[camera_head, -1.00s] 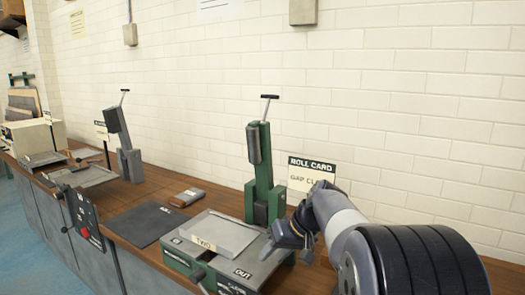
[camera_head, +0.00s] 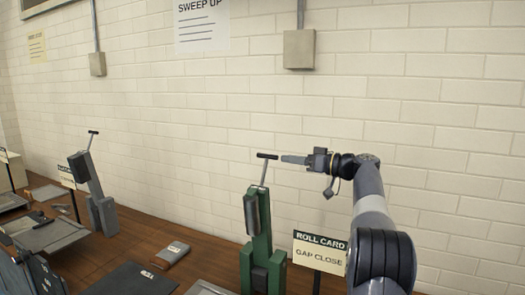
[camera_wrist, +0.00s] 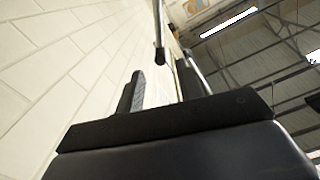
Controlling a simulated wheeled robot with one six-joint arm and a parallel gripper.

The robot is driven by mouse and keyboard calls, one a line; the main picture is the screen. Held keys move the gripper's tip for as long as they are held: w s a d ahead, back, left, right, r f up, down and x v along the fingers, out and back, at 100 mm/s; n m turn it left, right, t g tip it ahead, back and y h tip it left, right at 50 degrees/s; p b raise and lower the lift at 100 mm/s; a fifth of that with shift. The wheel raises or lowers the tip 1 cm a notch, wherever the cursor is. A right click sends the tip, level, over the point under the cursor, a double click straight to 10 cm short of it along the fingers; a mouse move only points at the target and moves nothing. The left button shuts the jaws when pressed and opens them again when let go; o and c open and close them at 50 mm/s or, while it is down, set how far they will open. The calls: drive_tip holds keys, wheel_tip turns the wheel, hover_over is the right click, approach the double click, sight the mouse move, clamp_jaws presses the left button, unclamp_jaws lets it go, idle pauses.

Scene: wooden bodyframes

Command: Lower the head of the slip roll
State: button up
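The slip roll is probably the green upright machine (camera_head: 260,240) beside the roll card. A rod rises from its top to a black T-shaped handle (camera_head: 267,156). A dark cylinder fills the front of its column. My gripper (camera_head: 284,159) is level with the handle, just to its right, pointing left. In the wrist view my two fingers (camera_wrist: 160,85) stand apart with nothing between them. A dark bar with a rounded end (camera_wrist: 159,50), likely the handle, shows beyond the fingertips, roughly centred between them. The machine's lower part is out of frame.
A roll card sign reading "GAP CLOSE" (camera_head: 320,252) stands right of the green machine, below my arm. A grey machine with a similar T-handle (camera_head: 92,195) stands at left. A grey block (camera_head: 169,254) lies on the wooden bench. The brick wall (camera_head: 400,90) is behind.

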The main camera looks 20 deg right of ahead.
sight(264, 156)
drive_tip(key=p+x, duration=0.2)
drive_tip(key=x, duration=0.6)
drive_tip(key=shift+w+a+p, duration=0.25)
drive_tip(key=shift+a+p, duration=0.05)
drive_tip(key=shift+p, duration=0.1)
drive_tip(key=shift+w+a, duration=0.3)
clamp_jaws()
